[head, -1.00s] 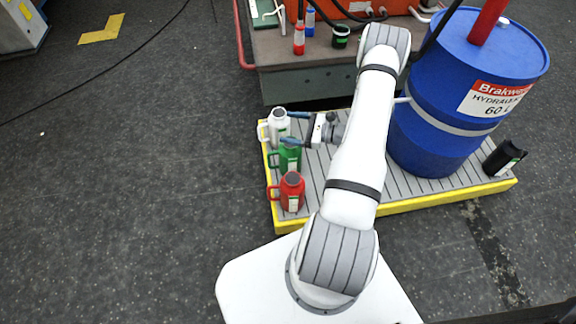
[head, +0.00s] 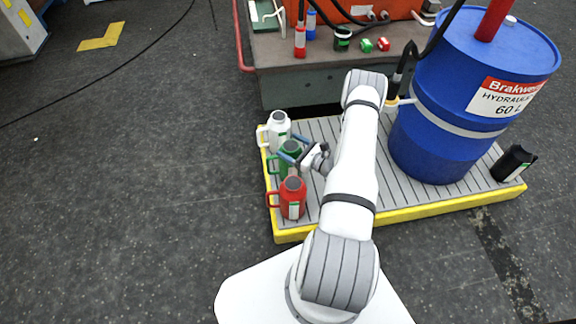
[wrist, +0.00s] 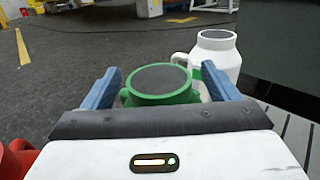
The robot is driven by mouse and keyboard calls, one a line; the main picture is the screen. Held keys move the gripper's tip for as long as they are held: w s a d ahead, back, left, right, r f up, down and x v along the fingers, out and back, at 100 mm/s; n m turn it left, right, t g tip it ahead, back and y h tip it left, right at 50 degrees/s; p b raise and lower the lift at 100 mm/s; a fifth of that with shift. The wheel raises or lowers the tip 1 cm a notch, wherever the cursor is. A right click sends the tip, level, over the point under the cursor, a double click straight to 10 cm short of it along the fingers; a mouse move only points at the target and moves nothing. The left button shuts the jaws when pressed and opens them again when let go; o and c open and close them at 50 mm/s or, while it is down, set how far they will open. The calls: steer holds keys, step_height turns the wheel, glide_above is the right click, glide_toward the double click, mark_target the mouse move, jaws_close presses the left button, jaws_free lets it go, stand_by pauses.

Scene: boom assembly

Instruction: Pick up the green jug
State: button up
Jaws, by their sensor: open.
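The green jug (head: 289,164) stands upright on the yellow-edged platform, between a white jug (head: 278,130) at the back and a red jug (head: 292,198) in front. Its handle points left in the head view. My gripper (head: 290,152) is open at the right side of the green jug, with its blue fingers near the jug's upper part. In the wrist view the green jug (wrist: 160,84) shows between the two open fingers, its dark round top facing up. I cannot tell whether either finger touches it. The white jug (wrist: 214,58) stands just behind, beyond the right finger.
The red jug shows partly at the wrist view's lower left (wrist: 14,160). A blue drum (head: 450,110) and a black container (head: 512,163) stand on the slatted platform (head: 400,212). A workbench (head: 330,82) stands behind. The floor left of the jugs is clear.

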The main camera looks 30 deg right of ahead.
steer(key=shift+w+a, duration=0.15)
steer(key=shift+w, duration=0.1)
steer(key=shift+c, duration=0.4)
steer(key=c, duration=1.4)
steer(key=shift+r, duration=0.1)
steer(key=shift+c, duration=0.2)
